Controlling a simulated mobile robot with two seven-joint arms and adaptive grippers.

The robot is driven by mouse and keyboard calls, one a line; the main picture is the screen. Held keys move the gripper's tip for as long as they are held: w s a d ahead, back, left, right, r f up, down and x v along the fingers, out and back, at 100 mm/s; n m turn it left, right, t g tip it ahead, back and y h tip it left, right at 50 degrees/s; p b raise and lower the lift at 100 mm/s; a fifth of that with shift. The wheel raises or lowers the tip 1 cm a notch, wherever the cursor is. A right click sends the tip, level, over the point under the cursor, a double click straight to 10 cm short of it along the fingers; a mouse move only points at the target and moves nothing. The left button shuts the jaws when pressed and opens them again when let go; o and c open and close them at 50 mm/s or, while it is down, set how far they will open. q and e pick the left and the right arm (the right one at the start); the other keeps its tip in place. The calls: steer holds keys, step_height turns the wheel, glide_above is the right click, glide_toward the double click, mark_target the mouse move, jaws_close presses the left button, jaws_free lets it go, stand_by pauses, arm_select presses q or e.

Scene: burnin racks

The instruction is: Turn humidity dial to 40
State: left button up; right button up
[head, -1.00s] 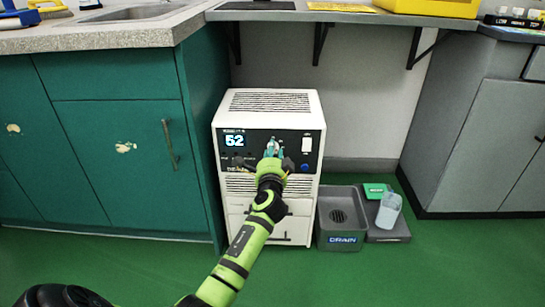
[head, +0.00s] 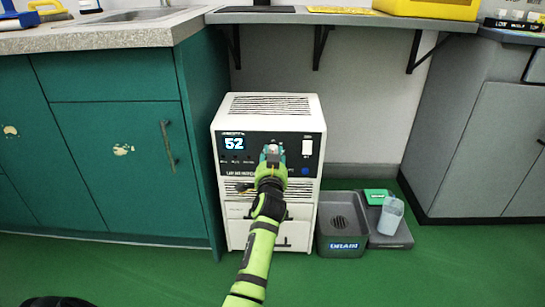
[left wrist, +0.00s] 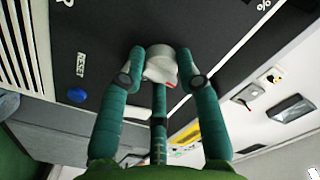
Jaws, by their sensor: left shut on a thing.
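The white dehumidifier (head: 233,215) stands on the green floor under the grey shelf. Its dark panel (head: 232,160) carries a display (head: 234,144) that reads 52. In the left wrist view, the green fingers of my left gripper (left wrist: 160,82) are shut around the light grey humidity dial (left wrist: 161,66). A small red mark shows at the dial's edge. The dial's scale numbers are not readable. My right gripper is not in view.
A white switch (head: 307,147) and a blue button (head: 305,171) sit on the panel to the right of my gripper. A grey drain tray (head: 341,246) and a clear jug (head: 390,216) stand right of the machine. The teal cabinet (head: 120,150) is close on the left.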

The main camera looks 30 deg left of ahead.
arm_select(q)
steer(key=shift+w+d+r+n, duration=0.2)
steer(key=shift+r+n, duration=0.15)
steer(key=shift+n, duration=0.25)
steer(key=o, duration=1.2)
steer(key=shift+c, duration=0.2)
steer(key=shift+f, duration=0.1)
steer(key=shift+s+a+f, duration=0.1)
steer(key=v, duration=0.7)
steer(key=shift+s, duration=0.25)
